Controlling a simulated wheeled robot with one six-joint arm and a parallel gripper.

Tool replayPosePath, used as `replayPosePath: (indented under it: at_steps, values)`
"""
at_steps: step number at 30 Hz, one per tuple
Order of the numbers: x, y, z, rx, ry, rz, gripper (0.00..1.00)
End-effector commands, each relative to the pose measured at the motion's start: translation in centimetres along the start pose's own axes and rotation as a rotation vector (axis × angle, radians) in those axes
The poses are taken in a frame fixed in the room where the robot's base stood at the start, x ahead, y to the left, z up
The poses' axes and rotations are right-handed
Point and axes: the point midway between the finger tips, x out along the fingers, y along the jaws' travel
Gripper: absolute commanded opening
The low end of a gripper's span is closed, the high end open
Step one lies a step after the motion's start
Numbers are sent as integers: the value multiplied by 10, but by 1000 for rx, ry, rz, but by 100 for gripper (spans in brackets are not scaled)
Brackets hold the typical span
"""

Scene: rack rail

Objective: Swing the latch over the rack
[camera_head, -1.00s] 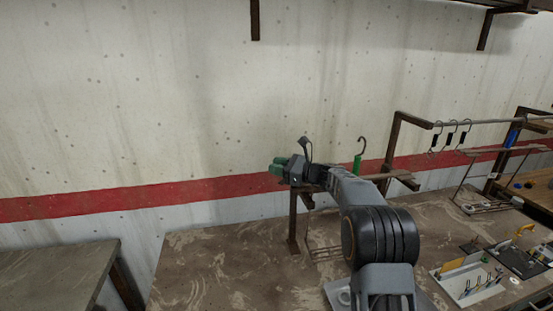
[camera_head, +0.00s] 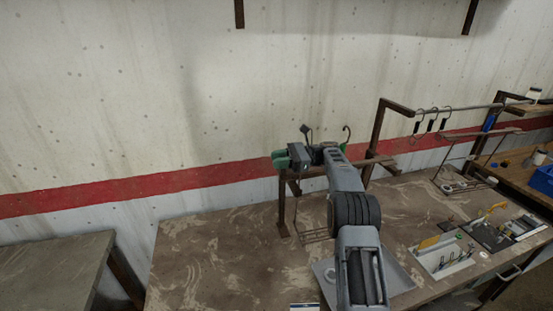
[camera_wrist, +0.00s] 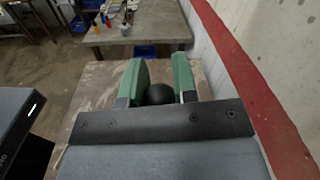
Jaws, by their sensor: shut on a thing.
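In the wrist view, my gripper (camera_wrist: 160,85) has green fingers, one on each side of a round black knob (camera_wrist: 159,95). The knob looks like the latch's end, but the rest of the latch is hidden. In the head view, my gripper (camera_head: 281,158) is at the left end of the brown rail stand (camera_head: 282,208), near the top of its post. My arm covers part of the rail. A wire rack (camera_head: 314,236) hangs below the rail, partly behind my arm. A hook with a green part (camera_head: 346,136) shows at the rail behind my arm.
A second rail (camera_head: 455,111) with several black-handled hooks stands to the right. A grey tray (camera_head: 400,277) lies under my arm. Tool boards (camera_head: 445,258) are at the right of the bench. The bench's left part (camera_head: 200,255) is clear.

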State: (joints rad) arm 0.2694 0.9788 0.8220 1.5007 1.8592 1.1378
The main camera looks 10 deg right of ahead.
Motion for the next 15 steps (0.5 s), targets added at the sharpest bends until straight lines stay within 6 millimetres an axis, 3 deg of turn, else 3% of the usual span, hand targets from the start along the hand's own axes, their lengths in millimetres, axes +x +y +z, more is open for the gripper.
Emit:
replayPosePath:
  at_steps: [13,14,15]
  values:
    - [0,0,1,-1,-3,9,0]
    - [0,0,1,-1,-3,9,29]
    - [0,0,0,-1,-3,9,32]
